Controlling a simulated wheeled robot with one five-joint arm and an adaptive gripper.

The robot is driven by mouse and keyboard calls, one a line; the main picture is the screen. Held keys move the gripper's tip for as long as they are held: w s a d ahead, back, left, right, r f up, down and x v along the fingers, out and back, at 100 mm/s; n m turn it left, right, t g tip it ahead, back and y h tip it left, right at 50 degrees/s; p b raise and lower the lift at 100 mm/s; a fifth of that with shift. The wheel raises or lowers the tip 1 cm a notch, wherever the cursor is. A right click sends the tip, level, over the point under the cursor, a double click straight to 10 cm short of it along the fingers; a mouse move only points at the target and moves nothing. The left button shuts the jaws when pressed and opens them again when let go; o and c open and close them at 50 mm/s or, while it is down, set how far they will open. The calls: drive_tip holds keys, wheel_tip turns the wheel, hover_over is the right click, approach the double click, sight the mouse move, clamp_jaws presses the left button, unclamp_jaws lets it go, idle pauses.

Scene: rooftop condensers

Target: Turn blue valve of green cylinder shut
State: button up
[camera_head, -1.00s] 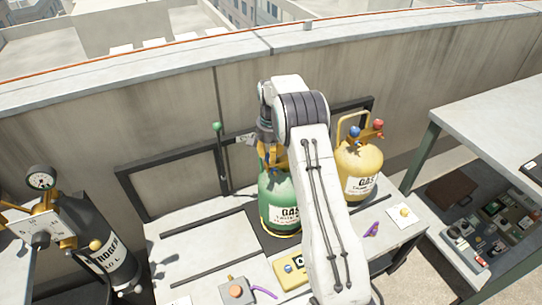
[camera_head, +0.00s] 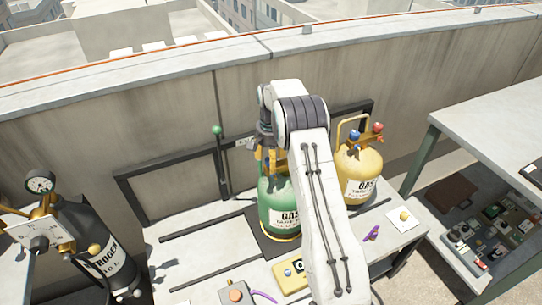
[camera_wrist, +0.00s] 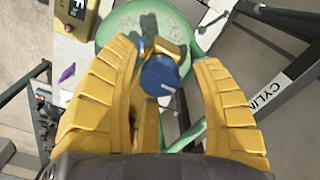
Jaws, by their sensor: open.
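The green gas cylinder (camera_head: 280,208) stands upright on a dark mat on the bench, partly hidden by my arm in the head view. Its green top (camera_wrist: 150,30) shows at the top of the wrist view. The blue valve knob (camera_wrist: 159,75), with a white mark on its face, sits between the two yellow fingers of my gripper (camera_wrist: 168,90). The fingers are spread, with a visible gap on each side of the knob. In the head view the arm hides the knob, and my gripper (camera_head: 266,158) is just above the cylinder.
A yellow cylinder (camera_head: 359,178) with blue and red knobs stands close on the right. A black nitrogen cylinder (camera_head: 105,260) with a gauge (camera_head: 39,183) is at the left. A yellow meter (camera_head: 290,274) and purple items lie on the bench. A wall runs behind.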

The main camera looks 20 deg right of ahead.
wheel_tip(320, 180, up, 12)
idle(0.6)
idle(0.5)
drive_tip(key=f+n, duration=0.1)
drive_tip(key=f, duration=0.1)
drive_tip(key=f+n, duration=0.2)
drive_tip(key=s+f+n, duration=0.1)
drive_tip(key=f, duration=0.1)
drive_tip(key=shift+a+f+n, duration=0.15)
drive_tip(key=shift+f+n, duration=0.15)
drive_tip(key=shift+f, duration=0.1)
drive_tip(key=s+a+r+n, duration=0.1)
drive_tip(key=s+a+r, duration=0.15)
drive_tip(key=s, duration=0.85)
drive_tip(key=s+a+r+n, duration=0.2)
drive_tip(key=s+a, duration=0.2)
drive_tip(key=s, duration=0.6)
drive_tip(key=s+a+r+n, duration=0.1)
drive_tip(key=s+a+r, duration=0.2)
drive_tip(key=s, duration=0.8)
wheel_tip(320, 180, up, 6)
drive_tip(key=s+a+n+t, duration=0.1)
drive_tip(key=s+a+t, duration=0.1)
drive_tip(key=t, duration=0.1)
drive_tip(key=shift+a+t, duration=0.15)
drive_tip(key=shift+t, duration=0.25)
